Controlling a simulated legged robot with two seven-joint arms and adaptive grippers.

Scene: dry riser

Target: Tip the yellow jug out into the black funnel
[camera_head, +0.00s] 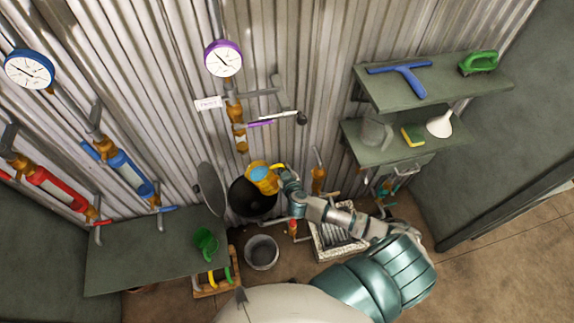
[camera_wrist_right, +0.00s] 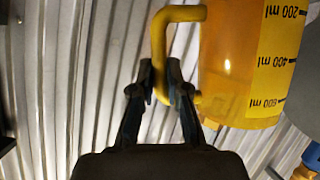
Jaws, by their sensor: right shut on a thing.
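The yellow jug (camera_head: 262,180) is in my right gripper (camera_head: 288,180), above the far right part of the black funnel (camera_head: 246,201) in the head view. A light blue patch shows in the jug's top; I cannot tell whether it is liquid. In the right wrist view the jug (camera_wrist_right: 240,62) is see-through yellow with a millilitre scale, and its handle (camera_wrist_right: 158,45) passes at the fingertips of my right gripper (camera_wrist_right: 163,82), which is shut on it. No pouring stream is visible. The jug hides part of the funnel. My left gripper is not in view.
A grey disc (camera_head: 211,189) stands left of the funnel. A metal bucket (camera_head: 262,252) stands below it. Pipes and a purple gauge (camera_head: 223,58) are on the corrugated wall behind.

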